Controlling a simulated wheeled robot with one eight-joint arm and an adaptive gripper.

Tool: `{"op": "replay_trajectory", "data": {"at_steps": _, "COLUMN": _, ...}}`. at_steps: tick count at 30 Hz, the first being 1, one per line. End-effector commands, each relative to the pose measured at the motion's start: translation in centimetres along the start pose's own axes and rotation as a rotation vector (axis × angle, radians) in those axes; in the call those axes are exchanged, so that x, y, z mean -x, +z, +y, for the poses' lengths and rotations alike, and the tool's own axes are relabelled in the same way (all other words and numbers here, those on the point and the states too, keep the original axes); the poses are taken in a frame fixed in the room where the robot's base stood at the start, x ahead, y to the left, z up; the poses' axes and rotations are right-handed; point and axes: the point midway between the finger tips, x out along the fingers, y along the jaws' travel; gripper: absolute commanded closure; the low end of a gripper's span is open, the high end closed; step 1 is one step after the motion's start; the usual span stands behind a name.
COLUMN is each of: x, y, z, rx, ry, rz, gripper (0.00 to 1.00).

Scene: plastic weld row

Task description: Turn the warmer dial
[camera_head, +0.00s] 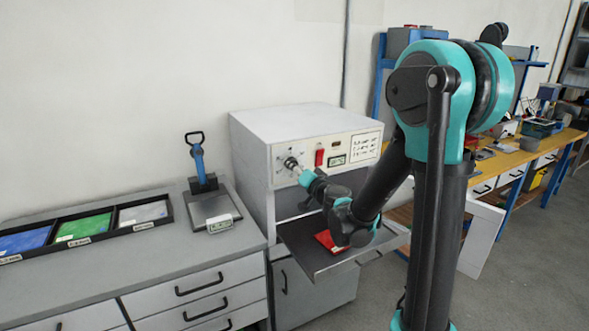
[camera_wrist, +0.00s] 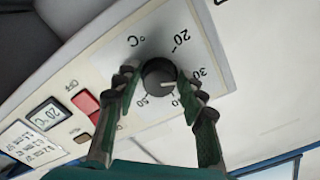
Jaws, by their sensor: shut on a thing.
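The warmer (camera_head: 300,118) is a white and grey cabinet with a control panel on its front. Its dial (camera_wrist: 158,72) is a black round knob with a pale pointer line, on a plate marked in °C. In the wrist view the pointer lies toward the right, near the 30 side of the scale. The dial (camera_head: 291,163) also shows at the panel's left in the head view. My gripper (camera_wrist: 160,80) is shut on the dial, with one finger on each side. The display (camera_wrist: 47,114) appears to read 20 °C.
A red switch (camera_wrist: 86,102) marked OFF sits beside the dial. Below the panel, a dark shelf (camera_head: 310,262) sticks out with a red item (camera_head: 328,242) on it. Left of the warmer, a counter holds a blue-handled device (camera_head: 197,160) and a tray of coloured bins (camera_head: 100,212).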

Motion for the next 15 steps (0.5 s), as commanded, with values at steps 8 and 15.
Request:
{"op": "replay_trajectory", "data": {"at_steps": 8, "x": 0.03, "y": -0.02, "z": -0.09, "rx": -0.262, "ry": 0.000, "rz": 0.000, "gripper": 0.89}}
{"op": "replay_trajectory", "data": {"at_steps": 15, "x": 0.02, "y": -0.06, "z": -0.17, "rx": -0.490, "ry": 0.000, "rz": 0.001, "gripper": 0.89}}
